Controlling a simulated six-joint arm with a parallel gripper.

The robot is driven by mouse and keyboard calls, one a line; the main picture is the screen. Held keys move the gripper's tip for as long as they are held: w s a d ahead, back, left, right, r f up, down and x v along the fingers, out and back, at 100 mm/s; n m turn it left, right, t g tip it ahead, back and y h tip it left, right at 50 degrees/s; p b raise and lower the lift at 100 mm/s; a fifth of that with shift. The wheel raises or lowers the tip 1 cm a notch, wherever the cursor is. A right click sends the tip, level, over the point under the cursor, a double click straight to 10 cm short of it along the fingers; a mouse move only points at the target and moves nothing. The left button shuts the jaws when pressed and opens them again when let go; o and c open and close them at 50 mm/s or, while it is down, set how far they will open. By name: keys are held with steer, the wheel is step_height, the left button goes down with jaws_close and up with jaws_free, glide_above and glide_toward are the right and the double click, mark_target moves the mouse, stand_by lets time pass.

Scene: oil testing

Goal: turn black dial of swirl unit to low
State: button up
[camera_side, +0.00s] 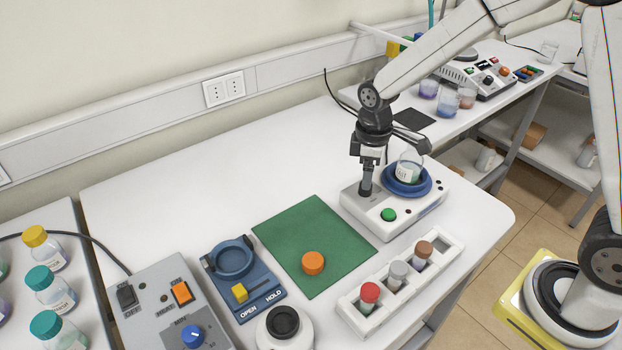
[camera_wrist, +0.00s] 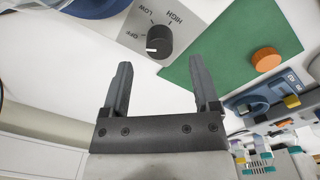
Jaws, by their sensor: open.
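The white swirl unit (camera_side: 362,214) stands at the right of the bench, with a labelled beaker (camera_side: 409,168) on its blue round platform (camera_side: 420,189). In the wrist view its black dial (camera_wrist: 158,42) sits on a grey panel marked OFF, LOW and HIGH. The dial's white mark is on its lower left side, nearest OFF. My gripper (camera_wrist: 160,68) is open and empty, with the dial showing just beyond the gap between the fingertips. In the side view my gripper (camera_side: 366,190) points down over the unit's left end and hides the dial there.
A green mat (camera_side: 300,235) with an orange knob (camera_side: 313,263) lies left of the unit. A white rack (camera_side: 350,318) with capped vials is in front. A blue OPEN/HOLD fixture (camera_side: 245,308) and a grey control box (camera_side: 150,315) stand further left. The bench behind the mat is clear.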

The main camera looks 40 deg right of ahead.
steer(key=shift+f, duration=2.05)
jaws_close()
